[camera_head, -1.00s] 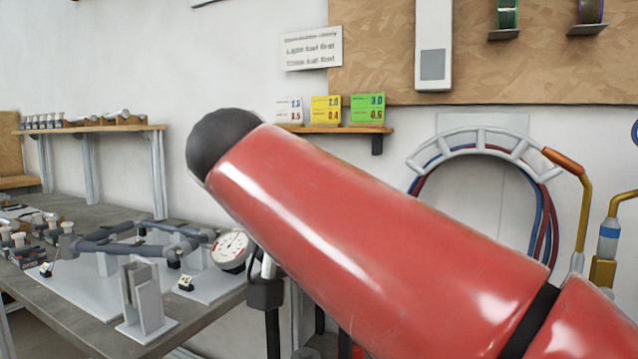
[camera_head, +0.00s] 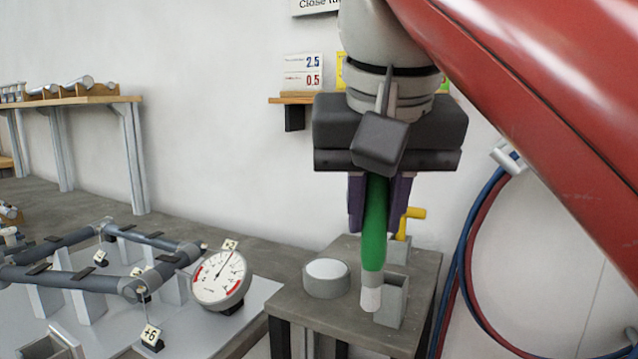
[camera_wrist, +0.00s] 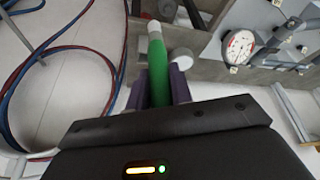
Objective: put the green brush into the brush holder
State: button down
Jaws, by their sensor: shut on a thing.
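The green brush (camera_head: 375,235) hangs nearly upright, white tip down, in my gripper (camera_head: 378,222). The dark purple fingers are shut on its upper part. The brush also shows in the wrist view (camera_wrist: 158,72), where it sticks out from between my fingers (camera_wrist: 156,88). A narrow grey open-topped box (camera_head: 393,300), which looks like the brush holder, stands on the small side table. The white tip overlaps the box's left side in the head view and looks to be in front of or beside it; the gap between them is unclear.
A round pot with a white top (camera_head: 326,275) stands just left of the box on the small table (camera_head: 310,312). A yellow handle (camera_head: 412,214) rises behind. A dial gauge (camera_head: 221,278) and tube frame lie on the left bench. Blue and red hoses (camera_head: 462,265) hang at right.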

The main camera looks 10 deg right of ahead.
jog(key=shift+w+d, duration=0.15)
jog(key=shift+w, duration=0.35)
jog(key=w+d, duration=0.5)
jog(key=w, duration=0.2)
jog(key=shift+w+d+f+p, duration=0.2)
jog(key=shift+d+f+p, duration=0.1)
jog(key=shift+f+p, duration=0.15)
jog(key=shift+a, duration=0.1)
